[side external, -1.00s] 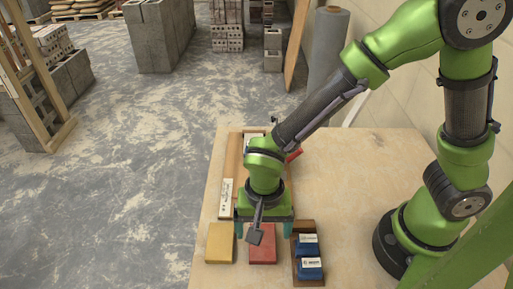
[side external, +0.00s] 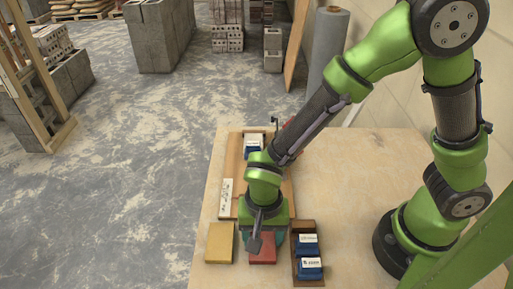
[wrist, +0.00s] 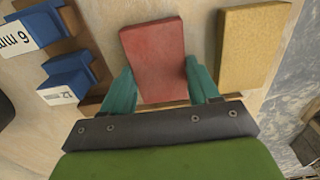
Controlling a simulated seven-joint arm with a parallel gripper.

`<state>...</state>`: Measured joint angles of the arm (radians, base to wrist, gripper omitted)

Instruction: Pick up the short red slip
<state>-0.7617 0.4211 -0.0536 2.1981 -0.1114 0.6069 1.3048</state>
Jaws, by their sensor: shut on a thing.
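The red slip (side external: 265,256) is a flat red block near the front of the table. In the wrist view the red slip (wrist: 153,52) lies between the two teal fingers of my gripper (wrist: 158,85). The fingers are shut on its two sides. In the side view my gripper (side external: 264,238) is down at the slip and hides its rear part. I see no clear gap showing the slip lifted off the table.
A yellow block (side external: 220,243) lies close on the left. Blue labelled pieces (side external: 307,245) sit in a brown wooden holder (side external: 309,282) close on the right. Behind is a wooden tray (side external: 235,162) with a blue labelled piece (side external: 253,143). The table's right side (side external: 350,180) is clear.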

